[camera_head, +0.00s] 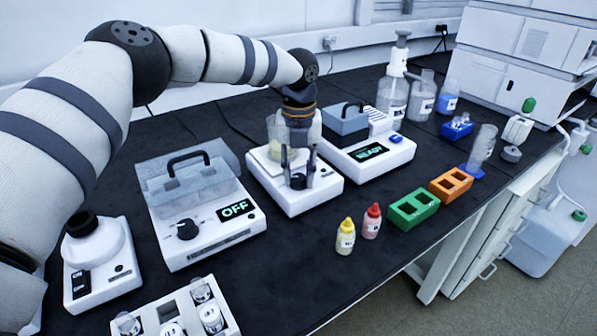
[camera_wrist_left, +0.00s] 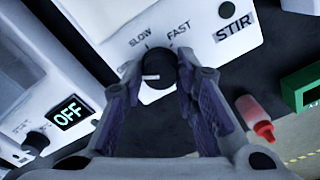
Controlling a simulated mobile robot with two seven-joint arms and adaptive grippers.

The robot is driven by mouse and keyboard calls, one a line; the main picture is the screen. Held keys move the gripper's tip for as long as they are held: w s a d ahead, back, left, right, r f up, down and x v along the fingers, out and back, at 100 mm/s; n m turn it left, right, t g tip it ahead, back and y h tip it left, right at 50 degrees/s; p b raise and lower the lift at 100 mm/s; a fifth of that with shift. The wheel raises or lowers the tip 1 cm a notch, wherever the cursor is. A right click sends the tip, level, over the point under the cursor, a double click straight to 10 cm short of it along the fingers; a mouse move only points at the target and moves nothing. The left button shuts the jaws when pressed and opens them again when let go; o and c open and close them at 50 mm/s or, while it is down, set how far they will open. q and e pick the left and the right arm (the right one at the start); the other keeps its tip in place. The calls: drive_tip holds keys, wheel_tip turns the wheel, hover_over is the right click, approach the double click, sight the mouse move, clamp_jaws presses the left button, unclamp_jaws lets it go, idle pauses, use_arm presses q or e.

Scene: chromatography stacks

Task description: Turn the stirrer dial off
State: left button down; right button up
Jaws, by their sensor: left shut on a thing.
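The stirrer (camera_head: 312,199) is a white box in the middle of the bench with a clear beaker (camera_head: 276,132) on top. Its black dial (camera_wrist_left: 158,70) is in the left wrist view, with SLOW and FAST printed around it and a STIR label (camera_wrist_left: 235,27) to the right. The dial's white mark is at its left side; a label further left is partly hidden. My left gripper (camera_head: 298,172) reaches down to the stirrer's front, and its fingers are shut on the dial, one on each side. It also shows in the left wrist view (camera_wrist_left: 157,85). My right gripper is not in view.
A lidded device (camera_head: 230,238) showing OFF stands left of the stirrer, and one (camera_head: 385,160) showing READY stands right. A yellow bottle (camera_head: 345,238), a red-capped bottle (camera_head: 371,222), a green rack (camera_head: 414,209) and an orange rack (camera_head: 450,185) stand near the front edge.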

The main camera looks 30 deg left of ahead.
sight(299, 177)
use_arm(q)
drive_tip(key=c, duration=1.2)
unclamp_jaws()
drive_tip(key=shift+c, duration=0.2)
wheel_tip(299, 177, up, 12)
